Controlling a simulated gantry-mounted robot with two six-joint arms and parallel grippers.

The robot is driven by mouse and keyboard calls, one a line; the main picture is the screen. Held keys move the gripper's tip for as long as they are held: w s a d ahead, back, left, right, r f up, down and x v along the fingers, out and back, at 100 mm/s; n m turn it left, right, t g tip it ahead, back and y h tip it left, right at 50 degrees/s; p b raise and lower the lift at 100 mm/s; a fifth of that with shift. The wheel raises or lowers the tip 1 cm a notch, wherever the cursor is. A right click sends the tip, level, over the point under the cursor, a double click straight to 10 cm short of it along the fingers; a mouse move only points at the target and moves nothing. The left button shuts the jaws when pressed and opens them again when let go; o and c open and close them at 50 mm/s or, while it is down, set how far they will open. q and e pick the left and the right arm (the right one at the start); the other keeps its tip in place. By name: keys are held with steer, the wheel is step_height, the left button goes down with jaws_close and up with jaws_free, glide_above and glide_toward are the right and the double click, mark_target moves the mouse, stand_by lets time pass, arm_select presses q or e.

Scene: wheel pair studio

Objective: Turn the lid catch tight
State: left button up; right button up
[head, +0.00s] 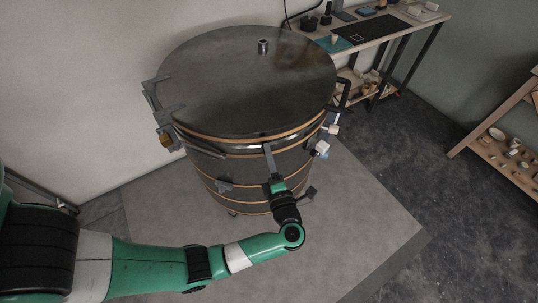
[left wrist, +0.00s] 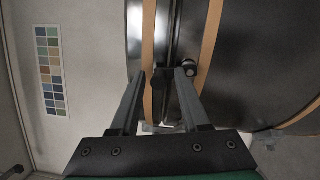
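A round kiln-like drum with a flat grey lid (head: 220,80) stands on a pale floor slab; the lid lies closed on it. My left gripper (head: 268,148) is at the drum's front, just below the lid rim. Gaps seem to show beside the knob; contact cannot be told. In the head view the gripper hides the catch. My right gripper is not in view.
A workbench (head: 375,30) stands behind right, a shelf (head: 500,140) at far right. The slab (head: 370,225) in front right is clear.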

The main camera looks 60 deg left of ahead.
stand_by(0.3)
arm_select(q)
steer(key=b+v, duration=0.2)
steer(key=v, duration=0.9)
steer(key=shift+s+d, duration=0.1)
steer(key=shift+d, duration=0.2)
